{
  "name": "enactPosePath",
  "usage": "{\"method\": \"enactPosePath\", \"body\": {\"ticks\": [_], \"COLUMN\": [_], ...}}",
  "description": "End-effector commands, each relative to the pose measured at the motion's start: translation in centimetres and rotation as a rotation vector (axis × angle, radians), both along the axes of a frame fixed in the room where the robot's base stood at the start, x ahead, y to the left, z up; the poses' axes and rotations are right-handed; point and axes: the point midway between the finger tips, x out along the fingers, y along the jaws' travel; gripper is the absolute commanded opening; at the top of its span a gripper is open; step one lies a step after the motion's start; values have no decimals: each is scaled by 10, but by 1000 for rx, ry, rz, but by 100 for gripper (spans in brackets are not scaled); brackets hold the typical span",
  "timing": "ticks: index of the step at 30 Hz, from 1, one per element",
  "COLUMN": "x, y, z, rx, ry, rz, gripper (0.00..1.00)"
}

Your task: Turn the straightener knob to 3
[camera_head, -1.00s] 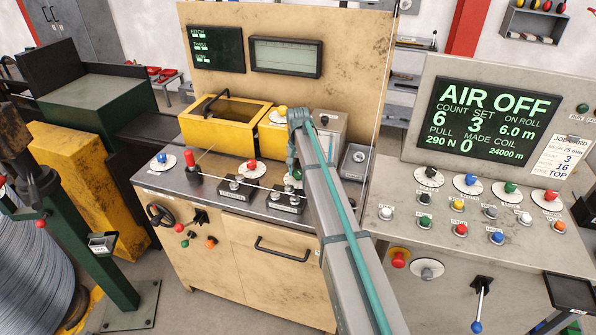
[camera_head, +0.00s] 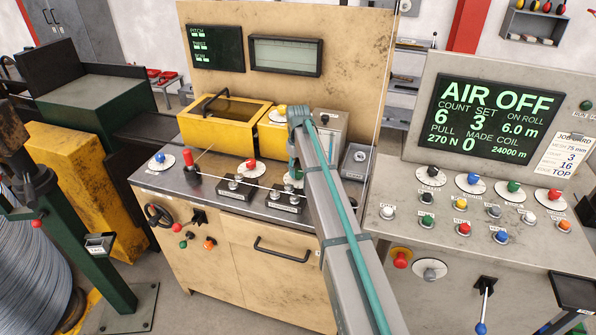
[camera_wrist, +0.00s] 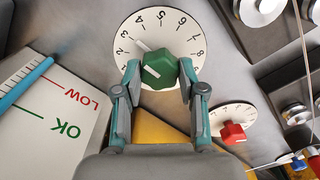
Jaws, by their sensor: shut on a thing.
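A green knob (camera_wrist: 159,70) sits on a round white dial (camera_wrist: 172,20) with printed numbers in the wrist view. No name label for it is readable. My gripper (camera_wrist: 158,82) is shut on this knob, with one finger on each side. The white mark on the knob slants up and left, towards the low numbers around 2 and 3; I cannot tell exactly which. In the head view my arm hides most of the knob, and the fingers are hardly visible on the machine's worktop (camera_head: 215,198).
A red knob on its own dial (camera_wrist: 233,131) is close to the right finger. A gauge card marked LOW and OK (camera_wrist: 50,115) lies left. A wire runs across the worktop past metal rollers (camera_head: 236,188). The control panel (camera_head: 497,118) stands right, reading AIR OFF and PULL 270 N.

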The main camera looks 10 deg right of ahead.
Motion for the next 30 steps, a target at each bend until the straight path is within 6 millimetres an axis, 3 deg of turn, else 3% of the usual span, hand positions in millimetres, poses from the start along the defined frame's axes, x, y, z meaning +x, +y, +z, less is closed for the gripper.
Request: {"method": "enactPosePath", "body": {"ticks": [22, 23, 27, 30], "x": [0, 0, 0, 0], "y": [0, 0, 0, 0], "z": [0, 0, 0, 0], "rx": [0, 0, 0, 0], "ry": [0, 0, 0, 0], "rz": [93, 93, 93, 92], "gripper": [5, 45, 65, 65]}}
